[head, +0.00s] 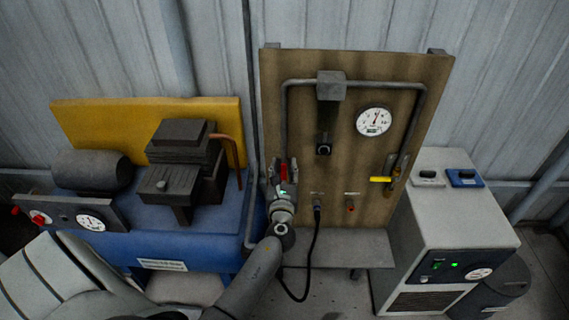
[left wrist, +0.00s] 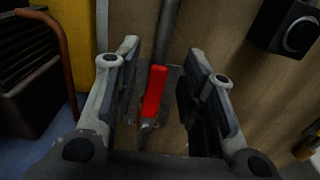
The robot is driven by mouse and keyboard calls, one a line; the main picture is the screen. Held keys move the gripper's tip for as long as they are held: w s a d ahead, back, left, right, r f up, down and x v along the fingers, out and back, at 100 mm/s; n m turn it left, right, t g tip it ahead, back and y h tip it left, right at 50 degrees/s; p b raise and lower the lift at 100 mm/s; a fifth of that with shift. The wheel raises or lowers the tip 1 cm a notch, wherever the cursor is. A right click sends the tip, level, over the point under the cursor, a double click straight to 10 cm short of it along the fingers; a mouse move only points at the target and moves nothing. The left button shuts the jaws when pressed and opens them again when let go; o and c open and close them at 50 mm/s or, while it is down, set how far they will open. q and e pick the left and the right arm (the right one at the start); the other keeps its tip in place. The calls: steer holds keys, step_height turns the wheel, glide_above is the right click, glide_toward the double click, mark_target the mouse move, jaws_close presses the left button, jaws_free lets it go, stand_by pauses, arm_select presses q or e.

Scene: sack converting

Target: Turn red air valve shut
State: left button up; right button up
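The red air valve handle (head: 283,172) is on the pipe at the left edge of the brown board (head: 345,170). In the left wrist view the red handle (left wrist: 154,92) stands nearly upright, in line with the grey pipe behind it. My left gripper (head: 281,178) is at the valve. Its fingers (left wrist: 163,58) are open, one on each side of the handle, with visible gaps on both sides. The handle's lower end and the valve body are partly hidden by the gripper. My right gripper is not in view.
A round gauge (head: 372,121) and a yellow-handled valve (head: 381,179) are on the board. A blue compressor (head: 205,225) stands close on the left and a grey dryer cabinet (head: 450,225) on the right. A black cable (head: 310,262) hangs below the board.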

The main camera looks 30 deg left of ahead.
arm_select(q)
steer(key=shift+x, duration=1.1)
jaws_close()
